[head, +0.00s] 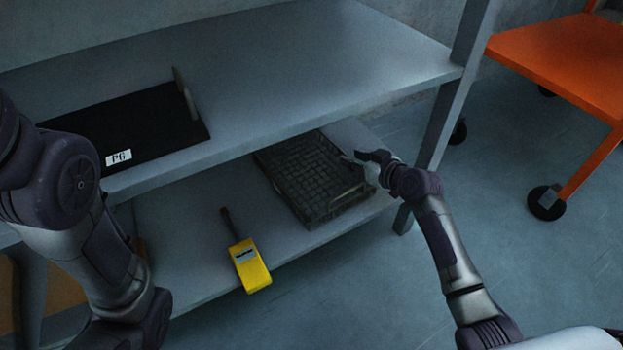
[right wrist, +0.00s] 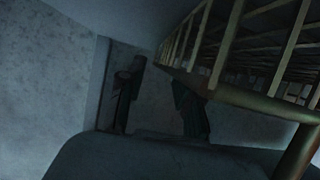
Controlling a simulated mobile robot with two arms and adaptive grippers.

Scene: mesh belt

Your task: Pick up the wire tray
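The wire tray (head: 312,178), a dark mesh basket with a rim, lies on the lower shelf near its right end. Its wire side and rim (right wrist: 240,90) fill the upper right of the right wrist view, close to the camera. My right gripper (head: 356,158) is at the tray's right side in the head view. In the right wrist view its two fingers (right wrist: 158,100) stand apart with a gap between them. One finger is close to the tray's rim; I cannot tell whether it touches. My left arm shows at the left, but its gripper is out of view.
A yellow device (head: 250,268) with a dark stem lies left of the tray on the lower shelf (head: 190,225). The upper shelf (head: 290,65) overhangs the tray's back and carries a black panel (head: 130,125). A shelf post (head: 440,130) stands right of my gripper. An orange cart (head: 565,60) is far right.

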